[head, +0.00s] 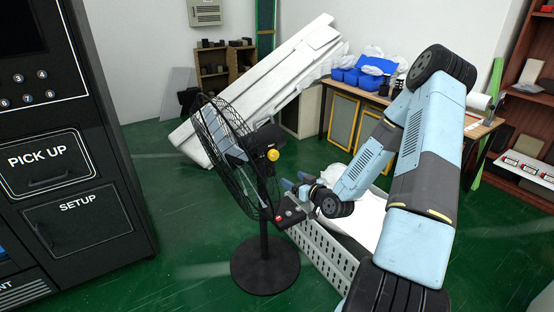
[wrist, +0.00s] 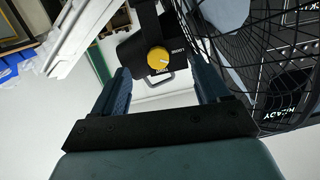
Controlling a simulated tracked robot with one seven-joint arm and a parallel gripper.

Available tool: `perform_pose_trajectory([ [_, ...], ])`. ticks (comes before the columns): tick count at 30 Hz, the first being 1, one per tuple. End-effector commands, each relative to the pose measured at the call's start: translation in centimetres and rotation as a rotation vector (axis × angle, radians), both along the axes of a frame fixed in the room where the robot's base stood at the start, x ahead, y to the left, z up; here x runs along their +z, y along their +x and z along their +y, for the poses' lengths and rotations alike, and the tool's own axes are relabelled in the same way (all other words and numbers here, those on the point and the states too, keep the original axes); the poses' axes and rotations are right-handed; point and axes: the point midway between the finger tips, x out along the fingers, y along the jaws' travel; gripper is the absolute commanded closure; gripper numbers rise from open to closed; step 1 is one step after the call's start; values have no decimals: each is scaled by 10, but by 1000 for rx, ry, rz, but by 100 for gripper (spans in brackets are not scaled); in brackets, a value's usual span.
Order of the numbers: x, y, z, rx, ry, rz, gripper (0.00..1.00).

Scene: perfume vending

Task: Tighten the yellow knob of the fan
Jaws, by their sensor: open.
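The black pedestal fan (head: 264,265) stands upright on the green floor, its round wire cage facing left. The yellow knob (head: 272,155) is on the back of the fan's motor housing. In the wrist view the yellow knob (wrist: 158,58) shows a small pointer mark and white lettering beside it. My gripper (head: 287,185) is below and slightly right of the knob in the head view. In the wrist view my gripper (wrist: 163,88) is open and empty, and the knob appears between its two blue fingers. The fingers do not visibly touch the knob. The cage (wrist: 285,70) is close to the right finger.
A black vending machine (head: 60,150) stands at left. A white perforated crate (head: 325,258) is under my arm, right of the fan base. A large white panel (head: 265,90) leans behind the fan. A workbench (head: 350,92) with blue bins (head: 362,78) stands behind. Green floor is clear left of the fan.

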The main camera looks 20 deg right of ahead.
Motion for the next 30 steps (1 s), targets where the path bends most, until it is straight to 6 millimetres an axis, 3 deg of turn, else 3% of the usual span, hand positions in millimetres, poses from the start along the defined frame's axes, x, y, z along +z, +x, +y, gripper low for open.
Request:
perform_pose_trajectory([
  [11,21,1,-15,-6,46,-114,25],
  [17,23,9,-13,-4,49,-126,25],
  [30,23,75,13,-4,48,-126,25],
])
